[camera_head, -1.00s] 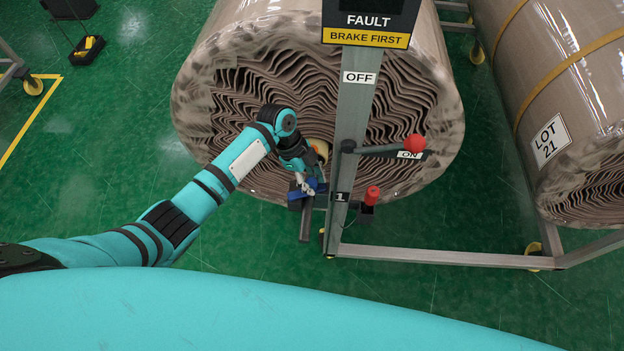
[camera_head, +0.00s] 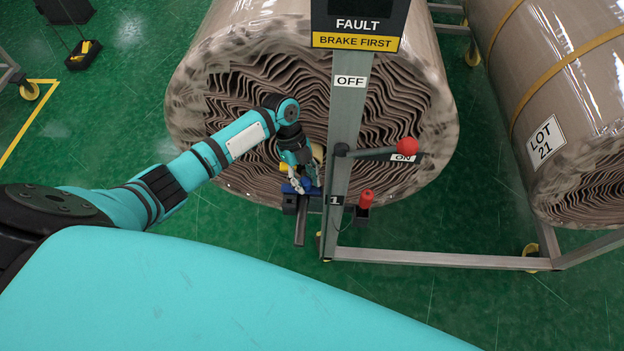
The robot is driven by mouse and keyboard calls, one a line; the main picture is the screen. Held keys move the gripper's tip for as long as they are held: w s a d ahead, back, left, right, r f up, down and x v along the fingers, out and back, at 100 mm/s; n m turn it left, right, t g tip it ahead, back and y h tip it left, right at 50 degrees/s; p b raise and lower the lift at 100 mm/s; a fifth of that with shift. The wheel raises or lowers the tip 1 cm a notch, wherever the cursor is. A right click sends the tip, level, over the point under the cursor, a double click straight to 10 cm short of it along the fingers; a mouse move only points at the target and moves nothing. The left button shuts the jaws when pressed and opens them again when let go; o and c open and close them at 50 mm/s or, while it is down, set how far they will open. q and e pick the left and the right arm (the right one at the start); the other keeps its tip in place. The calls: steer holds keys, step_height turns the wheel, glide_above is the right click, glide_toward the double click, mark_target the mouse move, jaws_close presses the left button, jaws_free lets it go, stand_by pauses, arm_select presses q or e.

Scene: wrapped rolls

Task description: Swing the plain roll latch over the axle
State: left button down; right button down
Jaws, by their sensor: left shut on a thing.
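The plain roll (camera_head: 225,120), brown and wrapped with wavy layered ends, lies behind a grey metal post. Its axle end (camera_head: 318,152) is a small cream piece, mostly hidden by my gripper and the post. The latch (camera_head: 292,188), with a blue part, sits low in front of the roll's end, left of the post. My left gripper (camera_head: 300,184) reaches in from the left and is shut on the latch; the exact grip is small and partly hidden. A little yellow (camera_head: 283,166) shows beside the fingers. My right gripper is not in view.
The post (camera_head: 347,120) carries a FAULT / BRAKE FIRST sign (camera_head: 358,30) and a lever with a red knob (camera_head: 407,146) near ON. A red handle (camera_head: 366,197) stands lower. A LOT 21 roll (camera_head: 560,90) lies at right. Green floor (camera_head: 450,215) is open between.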

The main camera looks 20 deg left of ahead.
arm_select(q)
steer(key=c, duration=1)
jaws_free()
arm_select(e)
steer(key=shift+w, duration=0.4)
arm_select(q)
steer(key=shift+w+a+r, duration=0.15)
steer(key=shift+a+r, duration=0.05)
steer(key=shift+r, duration=0.15)
steer(key=v, duration=0.6)
steer(key=shift+a+r, duration=0.1)
steer(key=shift+r, duration=0.3)
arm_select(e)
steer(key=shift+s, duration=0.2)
arm_select(q)
steer(key=shift+f, duration=0.1)
